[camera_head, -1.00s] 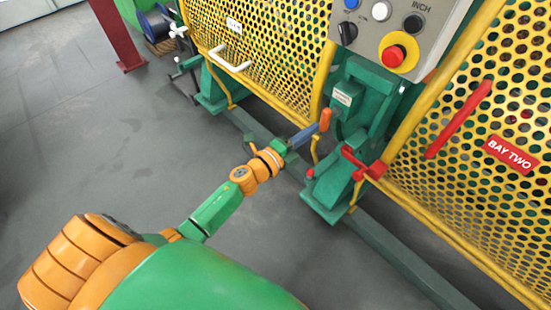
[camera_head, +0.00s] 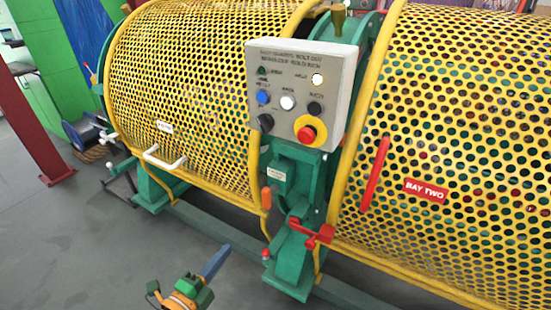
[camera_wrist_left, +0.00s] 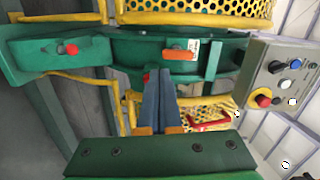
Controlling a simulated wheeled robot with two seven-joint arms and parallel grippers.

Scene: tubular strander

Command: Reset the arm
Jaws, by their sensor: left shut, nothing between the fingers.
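My left gripper (camera_head: 226,250) shows at the bottom middle of the head view, with its blue fingers together and nothing between them. Its tip points up and right, at the green machine base, and lies below and left of an orange handle (camera_head: 266,198) in the picture. In the left wrist view the two blue fingers (camera_wrist_left: 159,74) lie side by side, pointing at the green machine frame. An orange handle (camera_wrist_left: 180,54) shows just beyond their tips; a gap or contact cannot be told there. Most of my left arm is below the head view's edge. My right gripper is out of view.
A grey control box (camera_head: 300,90) with a red stop button (camera_head: 307,134) stands between two yellow perforated guards (camera_head: 190,90). A red lever (camera_head: 312,232) and a white handle (camera_head: 164,158) stick out. Grey floor (camera_head: 70,250) is open at the lower left.

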